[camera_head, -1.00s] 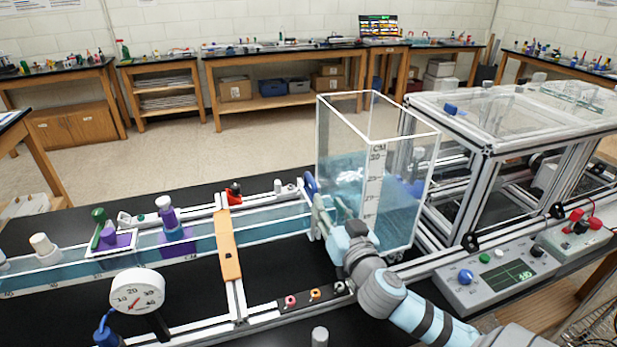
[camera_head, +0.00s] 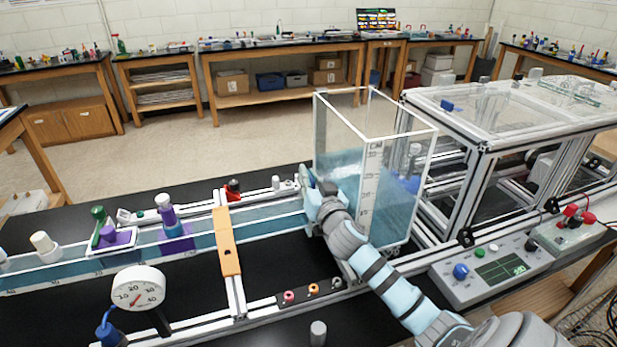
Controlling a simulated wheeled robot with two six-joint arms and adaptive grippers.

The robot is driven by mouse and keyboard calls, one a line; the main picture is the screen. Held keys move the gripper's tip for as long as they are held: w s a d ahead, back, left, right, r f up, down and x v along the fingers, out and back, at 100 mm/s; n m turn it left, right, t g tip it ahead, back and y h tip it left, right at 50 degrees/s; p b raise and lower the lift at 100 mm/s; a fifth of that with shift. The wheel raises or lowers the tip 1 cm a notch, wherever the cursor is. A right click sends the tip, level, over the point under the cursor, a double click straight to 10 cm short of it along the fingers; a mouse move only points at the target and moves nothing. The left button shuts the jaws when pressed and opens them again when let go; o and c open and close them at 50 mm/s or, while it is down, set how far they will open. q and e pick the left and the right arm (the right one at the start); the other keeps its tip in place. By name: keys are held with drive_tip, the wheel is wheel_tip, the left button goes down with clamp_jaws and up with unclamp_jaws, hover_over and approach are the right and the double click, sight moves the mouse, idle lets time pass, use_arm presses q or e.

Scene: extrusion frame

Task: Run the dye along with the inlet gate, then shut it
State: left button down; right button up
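The clear channel (camera_head: 268,217) holds blue water and runs from the left to the tall water tank (camera_head: 401,200). A purple-bodied dye bottle (camera_head: 166,214) with a pale cap stands at the channel, above a purple patch (camera_head: 177,239). My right gripper (camera_head: 308,196) is at the channel's tank end, where the inlet gate is. It covers the blue round part seen there earlier. The gripper's fingers are largely hidden by its own body, so I cannot tell whether they grip the gate. My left gripper is out of view.
An orange bar (camera_head: 227,241) crosses the channel. A round dial gauge (camera_head: 137,289) stands in front on the left. A control box (camera_head: 492,271) with a blue knob and lit display stands at the right.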

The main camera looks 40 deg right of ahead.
drive_tip(key=shift+r, duration=0.1)
clamp_jaws()
wheel_tip(320, 180, up, 2)
drive_tip(key=shift+r+p, duration=0.1)
drive_tip(key=shift+p, duration=0.7)
drive_tip(key=o, duration=0.7)
unclamp_jaws()
drive_tip(key=shift+f, duration=0.2)
